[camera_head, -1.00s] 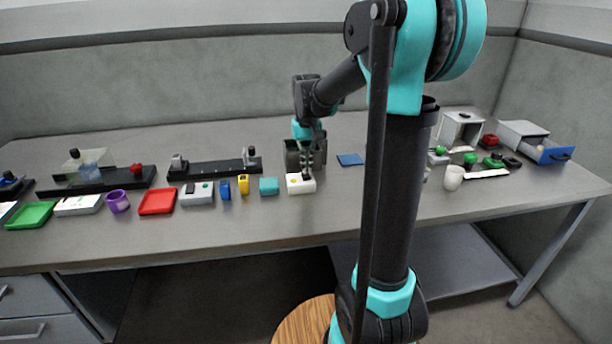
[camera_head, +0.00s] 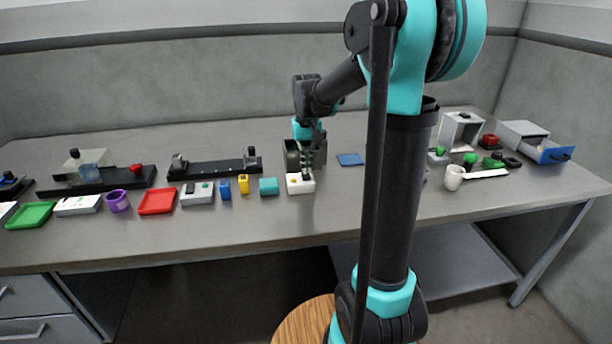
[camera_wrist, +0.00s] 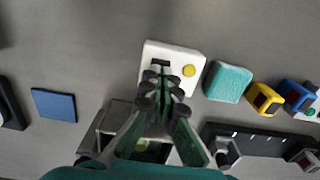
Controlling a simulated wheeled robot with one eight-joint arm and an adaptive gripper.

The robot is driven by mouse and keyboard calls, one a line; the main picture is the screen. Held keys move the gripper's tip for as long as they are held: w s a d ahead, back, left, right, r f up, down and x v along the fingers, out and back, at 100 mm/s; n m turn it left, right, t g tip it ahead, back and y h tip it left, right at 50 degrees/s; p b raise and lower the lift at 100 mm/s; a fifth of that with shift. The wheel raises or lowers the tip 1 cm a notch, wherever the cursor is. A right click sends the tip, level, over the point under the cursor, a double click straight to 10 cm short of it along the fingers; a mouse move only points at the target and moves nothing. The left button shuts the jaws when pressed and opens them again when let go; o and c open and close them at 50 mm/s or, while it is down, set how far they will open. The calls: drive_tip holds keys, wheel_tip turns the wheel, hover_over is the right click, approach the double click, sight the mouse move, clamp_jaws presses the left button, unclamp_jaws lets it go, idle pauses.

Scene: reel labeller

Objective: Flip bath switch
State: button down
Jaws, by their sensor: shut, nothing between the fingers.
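The bath switch is a white box (camera_wrist: 172,54) with a yellow round button (camera_wrist: 189,71) and a dark switch piece (camera_wrist: 160,63) on top. In the head view the white box (camera_head: 300,187) stands near the table's front edge, just before the grey metal bath (camera_head: 291,158). My gripper (camera_wrist: 162,80) is shut and empty, fingers pointing down over the box at the dark piece. I cannot tell whether the tips touch it. The fingers hide part of the box in the wrist view.
A teal block (camera_wrist: 228,82) stands close beside the box, with a yellow block (camera_wrist: 264,98) and a blue block (camera_wrist: 297,95) beyond. A blue flat pad (camera_wrist: 54,104) lies on the other side. The table in front of the box is clear.

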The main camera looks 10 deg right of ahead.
sight(307, 177)
drive_tip(key=shift+f, duration=1)
idle(0.7)
drive_tip(key=shift+r, duration=3.5)
